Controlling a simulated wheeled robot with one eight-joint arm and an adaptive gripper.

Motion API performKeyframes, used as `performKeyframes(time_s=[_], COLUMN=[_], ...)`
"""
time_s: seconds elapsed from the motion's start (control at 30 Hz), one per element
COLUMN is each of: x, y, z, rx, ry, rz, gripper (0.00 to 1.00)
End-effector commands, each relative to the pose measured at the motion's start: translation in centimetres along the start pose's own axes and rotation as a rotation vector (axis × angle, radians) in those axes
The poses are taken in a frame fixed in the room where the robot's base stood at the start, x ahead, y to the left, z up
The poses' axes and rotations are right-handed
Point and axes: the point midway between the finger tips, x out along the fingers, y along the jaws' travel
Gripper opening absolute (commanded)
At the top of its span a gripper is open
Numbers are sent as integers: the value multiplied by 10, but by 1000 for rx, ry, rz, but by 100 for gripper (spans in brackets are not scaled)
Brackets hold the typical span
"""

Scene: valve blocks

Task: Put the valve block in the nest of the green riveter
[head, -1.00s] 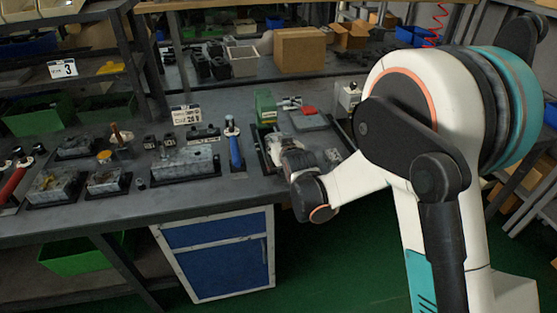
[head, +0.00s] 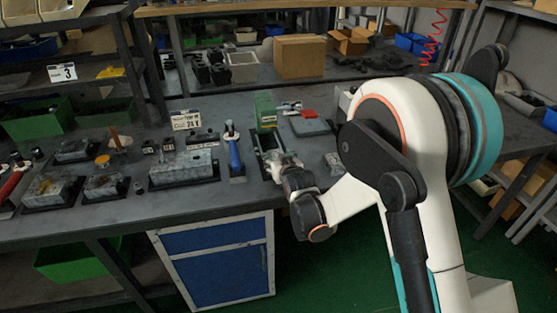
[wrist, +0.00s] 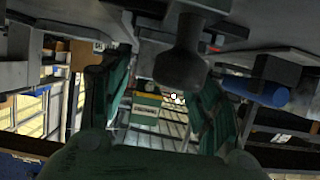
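The green riveter (head: 265,108) stands near the back of the bench, with a long dark base reaching forward. My gripper (head: 275,162) is low over the front of this base; in the wrist view its two dark green fingers (wrist: 158,100) stand apart, with no block seen between them. A dark knob-like part (wrist: 182,62) shows close by there. The nest is not clearly visible, partly behind my gripper. Grey metal blocks lie on dark mats at the left: a long one (head: 185,166) and smaller ones (head: 52,189). I cannot tell which is the task's valve block.
A number card (head: 185,120) stands behind the long block. A cardboard box (head: 299,56) is on the back bench.

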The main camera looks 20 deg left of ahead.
Motion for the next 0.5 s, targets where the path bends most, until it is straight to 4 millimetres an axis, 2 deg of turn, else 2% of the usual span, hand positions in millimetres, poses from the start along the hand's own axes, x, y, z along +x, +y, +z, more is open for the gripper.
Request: performKeyframes(time_s=[0.37,0.5], x=[-1,-18], y=[0,0], z=[-3,-4], rx=[0,0], ry=[0,0], rz=[0,0], gripper=[61,61])
